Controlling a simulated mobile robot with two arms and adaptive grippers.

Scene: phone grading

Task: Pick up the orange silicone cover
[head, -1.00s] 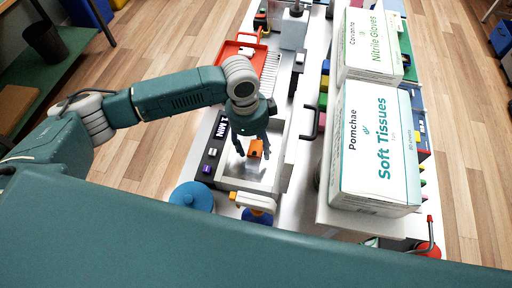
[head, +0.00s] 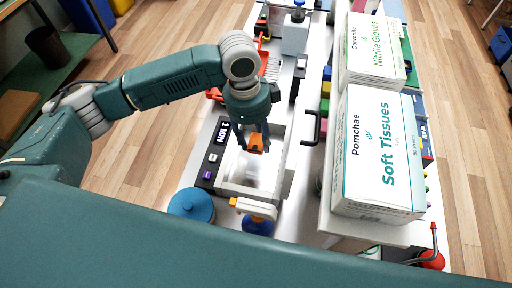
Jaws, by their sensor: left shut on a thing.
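The orange silicone cover (head: 256,143) is a small orange piece between the fingers of my left gripper (head: 254,142). The left gripper is shut on it, pointing down above a shallow light-grey tray (head: 232,188). The fingers and wrist hide part of the cover. My right gripper is out of view.
A black panel reading "1 MIN" (head: 222,134) borders the tray. A blue round lid (head: 190,205) and an orange-and-white spray bottle (head: 254,211) stand near the front. A Soft Tissues box (head: 376,150) and a Nitrile Gloves box (head: 372,50) stand on the right.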

